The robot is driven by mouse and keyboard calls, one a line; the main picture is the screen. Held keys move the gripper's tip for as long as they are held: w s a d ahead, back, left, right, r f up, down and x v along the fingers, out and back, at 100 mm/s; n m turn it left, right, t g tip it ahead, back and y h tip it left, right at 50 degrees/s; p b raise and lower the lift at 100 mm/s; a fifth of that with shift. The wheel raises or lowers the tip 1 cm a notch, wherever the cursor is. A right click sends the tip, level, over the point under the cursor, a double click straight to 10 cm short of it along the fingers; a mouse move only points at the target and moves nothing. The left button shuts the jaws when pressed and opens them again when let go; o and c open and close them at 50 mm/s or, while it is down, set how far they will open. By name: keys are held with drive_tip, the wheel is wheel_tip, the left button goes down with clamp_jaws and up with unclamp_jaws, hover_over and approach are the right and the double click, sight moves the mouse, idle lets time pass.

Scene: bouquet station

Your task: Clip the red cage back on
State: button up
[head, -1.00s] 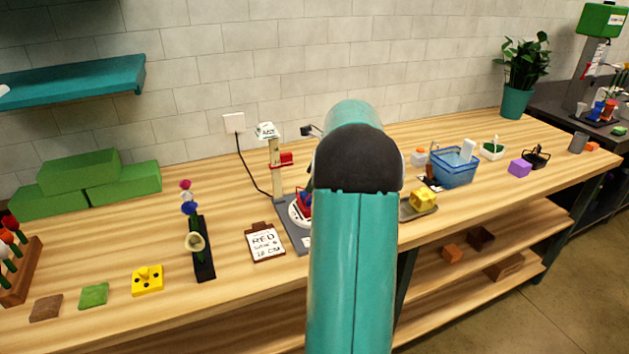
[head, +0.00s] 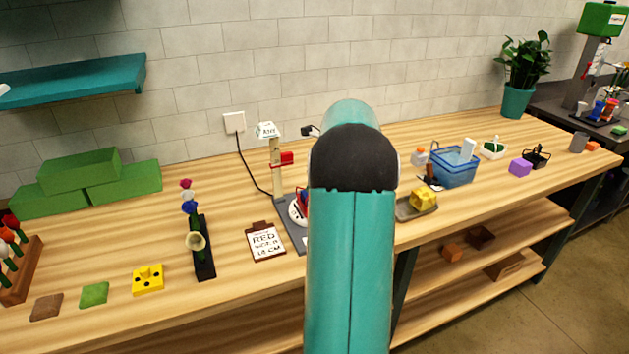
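A machine with a grey base (head: 290,228), an upright post (head: 276,172) and a red block (head: 286,159) on the post stands behind the sign, left of my arm. A white round part (head: 295,211) sits on its base. A red curved piece (head: 303,200), possibly the red cage, shows at this round part. My arm hides most of it, so I cannot tell whether it is clipped on. My gripper is hidden behind my own teal arm, and its fingers do not show.
A sign reading RED (head: 265,242) lies left of the machine. A flower holder (head: 203,250) stands further left. A blue basket (head: 454,168), a tray with a yellow piece (head: 416,208) and a black wire item (head: 537,157) are to the right. A cord runs to the wall outlet (head: 234,122).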

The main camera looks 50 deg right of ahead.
idle(0.4)
drive_tip(key=o, duration=1.5)
drive_tip(key=shift+r, duration=2.25)
clamp_jaws()
